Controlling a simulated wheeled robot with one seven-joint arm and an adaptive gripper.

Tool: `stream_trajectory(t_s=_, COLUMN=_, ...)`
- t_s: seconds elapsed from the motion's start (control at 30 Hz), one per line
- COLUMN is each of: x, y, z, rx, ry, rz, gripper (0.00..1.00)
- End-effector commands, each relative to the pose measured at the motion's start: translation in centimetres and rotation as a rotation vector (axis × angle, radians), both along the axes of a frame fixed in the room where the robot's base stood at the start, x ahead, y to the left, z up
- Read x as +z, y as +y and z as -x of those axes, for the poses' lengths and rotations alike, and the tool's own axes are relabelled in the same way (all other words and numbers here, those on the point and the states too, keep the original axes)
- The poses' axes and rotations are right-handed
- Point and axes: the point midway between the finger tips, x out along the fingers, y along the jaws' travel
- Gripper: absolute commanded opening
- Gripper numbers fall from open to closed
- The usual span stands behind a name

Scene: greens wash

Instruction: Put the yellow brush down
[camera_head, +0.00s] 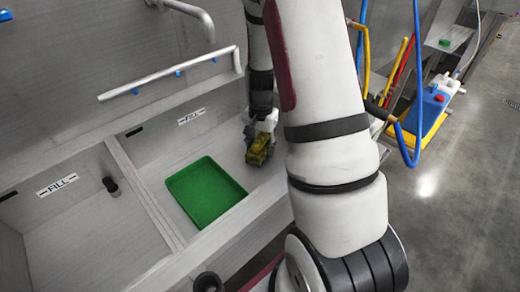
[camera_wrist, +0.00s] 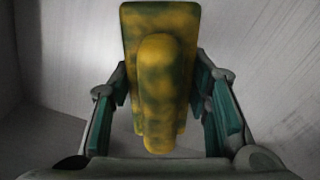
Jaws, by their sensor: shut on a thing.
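The yellow brush (camera_wrist: 160,75) has dark green blotches and fills the middle of the wrist view. My gripper (camera_wrist: 162,112) is shut on it, with a finger pad against each side. In the head view my gripper (camera_head: 263,125) hangs down inside the right-hand sink basin, and the brush (camera_head: 259,150) shows below it. It is to the right of the green tray. I cannot tell whether the brush touches the basin floor or wall.
A green tray (camera_head: 206,160) lies in the same basin. A divider (camera_head: 142,195) separates it from the left basin, where a dark drain post (camera_head: 110,185) stands. A white pipe (camera_head: 170,72) runs behind. Blue and yellow containers (camera_head: 433,103) stand at right.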

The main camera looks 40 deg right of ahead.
Motion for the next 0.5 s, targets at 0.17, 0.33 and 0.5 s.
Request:
stream_trajectory(t_s=0.17, x=-1.41, y=0.01, z=-0.01, rx=0.0, ry=0.0, rz=0.0, gripper=0.12)
stream_trajectory(t_s=0.33, x=-1.34, y=0.02, z=-0.01, rx=0.0, ry=0.0, rz=0.0, gripper=0.12)
stream_trajectory(t_s=0.5, x=-1.65, y=0.02, z=-0.02, rx=0.0, ry=0.0, rz=0.0, gripper=0.5)
